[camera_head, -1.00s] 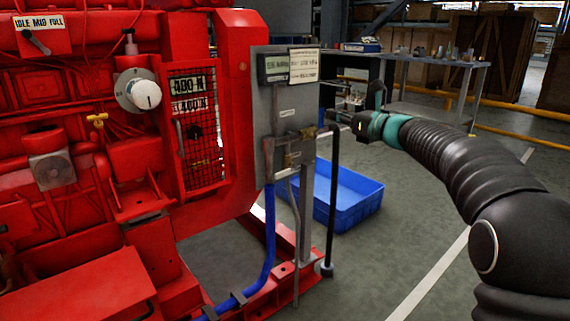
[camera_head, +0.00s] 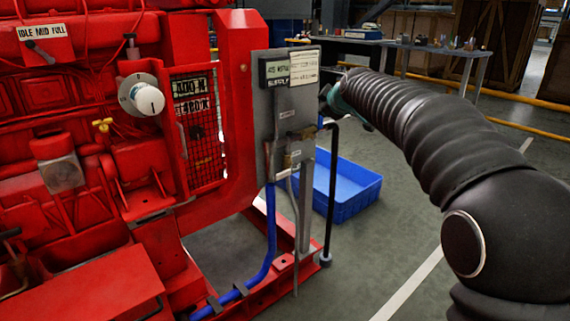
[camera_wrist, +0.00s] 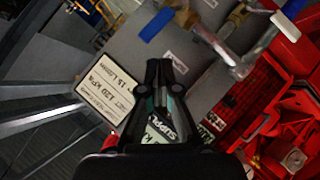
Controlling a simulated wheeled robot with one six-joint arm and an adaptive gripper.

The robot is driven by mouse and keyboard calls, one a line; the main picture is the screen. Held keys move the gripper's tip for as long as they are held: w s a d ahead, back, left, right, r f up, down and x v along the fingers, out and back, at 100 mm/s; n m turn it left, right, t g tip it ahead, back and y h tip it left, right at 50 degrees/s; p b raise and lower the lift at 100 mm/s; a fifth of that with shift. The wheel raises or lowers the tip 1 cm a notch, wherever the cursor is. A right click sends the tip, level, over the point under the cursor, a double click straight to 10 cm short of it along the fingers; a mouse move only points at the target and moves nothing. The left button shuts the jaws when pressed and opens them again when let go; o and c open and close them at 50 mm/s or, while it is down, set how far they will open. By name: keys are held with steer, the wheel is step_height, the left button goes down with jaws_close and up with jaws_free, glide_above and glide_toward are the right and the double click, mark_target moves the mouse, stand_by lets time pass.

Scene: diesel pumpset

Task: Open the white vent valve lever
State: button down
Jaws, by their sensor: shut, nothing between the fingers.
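My gripper (camera_wrist: 160,68) is shut and empty, in front of the grey panel (camera_wrist: 195,75) in the wrist view. In the head view my gripper (camera_head: 328,98) is at the panel's right edge, partly hidden by my arm. Brass valve fittings with grey pipe (camera_wrist: 240,70) are above and right of the fingertips in the wrist view, apart from them. One blue lever (camera_wrist: 155,25) lies above the fingertips and another blue piece (camera_wrist: 291,8) is at the top right. The valve group (camera_head: 300,135) is small in the head view.
Label plates (camera_wrist: 108,88) are on the panel near my fingers. The red engine (camera_head: 90,190) with its mesh guard (camera_head: 203,145) stands left of the panel. A blue hose (camera_head: 270,235), a black post (camera_head: 331,190) and a blue crate (camera_head: 350,205) are below.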

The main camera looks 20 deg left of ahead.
steer(key=s+a+f+m+g+y, duration=0.1)
steer(key=s+a+f+m+g, duration=0.1)
steer(key=s+g, duration=0.15)
steer(key=s+a+f+m+g, duration=0.1)
steer(key=s+f+m+g, duration=0.15)
steer(key=s, duration=0.25)
glide_above(286, 171)
steer(key=s, duration=0.2)
step_height(286, 171, down, 8)
steer(key=f, duration=0.3)
steer(key=shift+d+f, duration=0.3)
steer(key=shift+f, duration=0.05)
steer(key=shift+a+f+b, duration=0.1)
steer(key=shift+f+b, duration=0.15)
steer(key=shift+b, duration=0.3)
